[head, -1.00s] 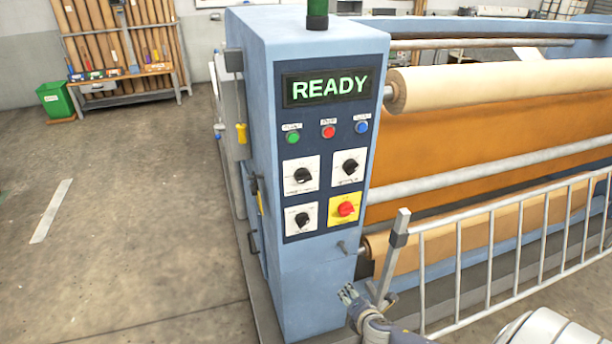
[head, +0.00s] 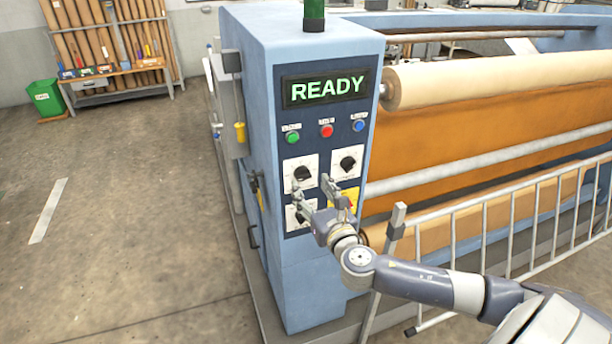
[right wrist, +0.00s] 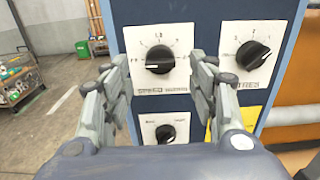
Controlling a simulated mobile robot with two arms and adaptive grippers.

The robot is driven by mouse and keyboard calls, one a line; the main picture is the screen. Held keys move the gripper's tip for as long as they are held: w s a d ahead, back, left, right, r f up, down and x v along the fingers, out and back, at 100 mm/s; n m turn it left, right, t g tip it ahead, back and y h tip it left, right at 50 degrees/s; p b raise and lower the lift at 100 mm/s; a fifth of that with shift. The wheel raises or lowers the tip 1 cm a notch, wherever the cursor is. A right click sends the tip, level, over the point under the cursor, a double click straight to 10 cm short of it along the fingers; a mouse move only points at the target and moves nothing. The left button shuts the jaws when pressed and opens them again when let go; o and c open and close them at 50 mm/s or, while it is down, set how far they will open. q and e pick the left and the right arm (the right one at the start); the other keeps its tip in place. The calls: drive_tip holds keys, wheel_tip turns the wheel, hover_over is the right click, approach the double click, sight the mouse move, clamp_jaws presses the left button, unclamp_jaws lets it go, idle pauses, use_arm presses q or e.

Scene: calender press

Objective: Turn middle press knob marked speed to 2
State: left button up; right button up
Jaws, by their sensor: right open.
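The blue press has a dark panel (head: 292,153) with black knobs on white plates. The upper left knob (head: 303,173) also shows in the right wrist view (right wrist: 159,56), where its plate seems to read "SPEED" and its white mark appears along its lower side; the exact setting is unclear. My right gripper (head: 311,187) is open and empty, in front of the panel just below that knob. In the right wrist view its fingers (right wrist: 160,85) stand left and right of the knob, apparently not touching it. My left gripper is not in view.
An upper right knob (head: 347,164) and a lower left knob (right wrist: 167,132) are close by. My gripper partly hides the lower knob and the yellow plate (right wrist: 250,117). Green, red and blue buttons sit above, under a READY display (head: 326,88). A metal railing (head: 480,225) stands at right.

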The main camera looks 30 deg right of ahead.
sight(305, 178)
drive_tip(key=shift+p+x, duration=0.45)
drive_tip(key=shift+x, duration=1.9)
drive_tip(key=c, duration=1.1)
